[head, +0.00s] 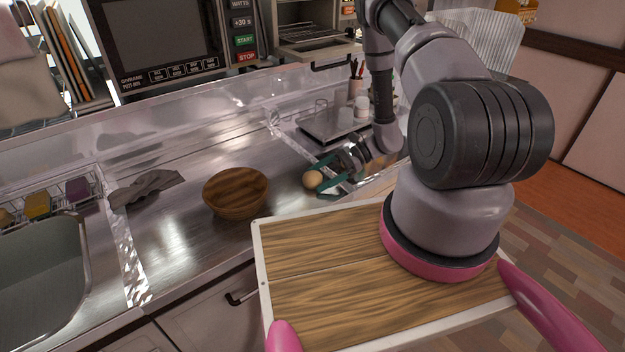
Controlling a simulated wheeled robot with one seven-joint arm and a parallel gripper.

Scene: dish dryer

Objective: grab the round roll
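The round roll (312,179) is a small light-brown ball on the metal counter, just right of a wooden bowl (236,193). My gripper (320,175) has teal fingers and reaches in low over the counter from the right. Its fingers are spread, one on the far side of the roll and one on the near side, with the roll at the mouth between the tips. I cannot tell whether either finger touches it.
A grey cloth (147,187) lies left of the bowl, by the sink (42,275). A flat metal device (333,122) stands behind my gripper, with a pen cup (356,86) near it. A microwave (165,45) stands at the back. The counter between cloth and bowl is mostly clear.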

